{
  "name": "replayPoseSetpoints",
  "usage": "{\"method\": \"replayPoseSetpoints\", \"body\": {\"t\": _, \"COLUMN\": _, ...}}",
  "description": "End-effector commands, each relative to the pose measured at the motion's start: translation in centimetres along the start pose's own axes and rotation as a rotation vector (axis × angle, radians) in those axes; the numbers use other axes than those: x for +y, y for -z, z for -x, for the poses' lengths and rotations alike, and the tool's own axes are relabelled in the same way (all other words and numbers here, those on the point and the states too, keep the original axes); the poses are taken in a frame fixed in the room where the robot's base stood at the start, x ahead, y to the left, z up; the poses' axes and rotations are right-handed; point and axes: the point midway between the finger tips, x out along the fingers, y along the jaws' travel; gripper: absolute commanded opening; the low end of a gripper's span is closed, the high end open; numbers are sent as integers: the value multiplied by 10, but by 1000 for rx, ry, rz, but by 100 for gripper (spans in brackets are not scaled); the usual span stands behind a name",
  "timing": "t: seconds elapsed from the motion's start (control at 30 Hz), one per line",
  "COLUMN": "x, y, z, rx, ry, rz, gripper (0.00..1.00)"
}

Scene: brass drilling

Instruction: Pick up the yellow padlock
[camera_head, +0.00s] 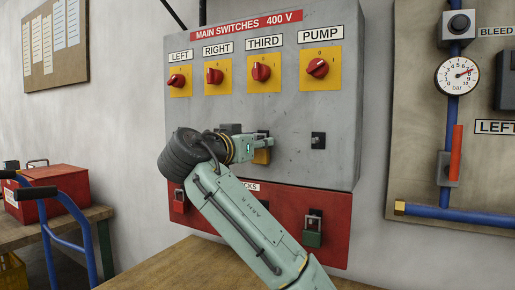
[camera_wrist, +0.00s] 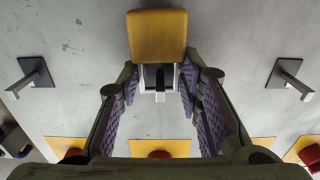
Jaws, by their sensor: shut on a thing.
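The yellow padlock (camera_head: 262,156) is in front of the grey switch panel (camera_head: 340,105), below the THIRD switch. In the wrist view, the yellow padlock (camera_wrist: 157,35) is at the top centre, with its pale shackle just below the body in the picture. My gripper (camera_wrist: 160,82) is shut on it, with purple ribbed fingers on either side of the shackle. My gripper (camera_head: 265,142) also shows in the head view, side-on, at the padlock. A dark peg shows at the shackle; I cannot tell whether the shackle hangs on it.
Empty pegs stick out on both sides in the wrist view (camera_wrist: 290,78). Below the panel is a red lock box (camera_head: 285,203) with a green padlock (camera_head: 312,233) and a red padlock (camera_head: 179,200). A wooden table (camera_head: 180,270) lies in front. Blue pipes (camera_head: 445,215) stand right.

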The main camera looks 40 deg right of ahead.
Motion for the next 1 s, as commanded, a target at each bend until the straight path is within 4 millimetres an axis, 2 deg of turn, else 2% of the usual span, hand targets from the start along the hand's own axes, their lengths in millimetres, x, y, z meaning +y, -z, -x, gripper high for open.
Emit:
{"method": "replayPoseSetpoints", "body": {"t": 0.17, "x": -1, "y": 12, "z": 4, "rx": 3, "ry": 3, "rz": -3, "gripper": 0}}
{"method": "replayPoseSetpoints", "body": {"t": 0.27, "x": -2, "y": 10, "z": 22, "rx": 4, "ry": 6, "rz": -2, "gripper": 0}}
{"method": "replayPoseSetpoints", "body": {"t": 0.67, "x": -2, "y": 8, "z": 127, "rx": 5, "ry": 7, "rz": -4, "gripper": 0}}
{"method": "replayPoseSetpoints", "body": {"t": 1.0, "x": -2, "y": 5, "z": 145, "rx": 7, "ry": 0, "rz": -5, "gripper": 0}}
